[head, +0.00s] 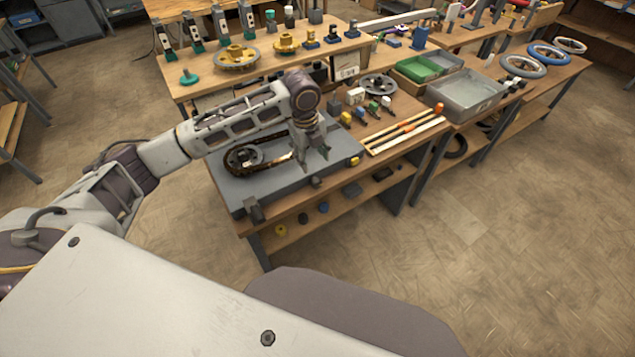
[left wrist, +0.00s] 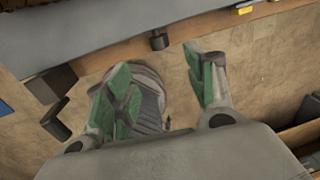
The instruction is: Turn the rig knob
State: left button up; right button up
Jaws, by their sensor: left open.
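A grey rig board (head: 240,190) lies on the near workbench, with a dark chain loop around a sprocket (head: 243,158). A small dark knob (head: 316,181) sits at the board's front edge. It also shows in the left wrist view (left wrist: 158,40), beyond my fingers. My left gripper (head: 313,157) is above the front part of the board, close to the knob, pointing down. In the left wrist view my left gripper (left wrist: 162,88) has its green-padded fingers apart, with nothing between them. The knob is apart from both fingers. My right gripper is not in view.
A dark block (head: 254,210) stands at the board's front left corner. A yellow part (head: 355,160) is at its right edge. Pale rods (head: 400,132) lie to the right, with a grey bin (head: 465,97) beyond. The floor in front is clear.

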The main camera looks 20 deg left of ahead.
aim_at(317, 182)
pick_arm(q)
jog(key=shift+w+d+f, duration=0.15)
jog(key=shift+w+f, duration=0.05)
jog(key=shift+f, duration=2.05)
jog(key=shift+w+d+f, duration=0.15)
jog(key=shift+d+f, duration=0.05)
jog(key=shift+f, duration=2.1)
jog(key=shift+w+d+f, duration=0.15)
jog(key=shift+w+f, duration=0.05)
jog(key=shift+f, duration=2.05)
jog(key=shift+c, duration=0.3)
jog(key=c, duration=1)
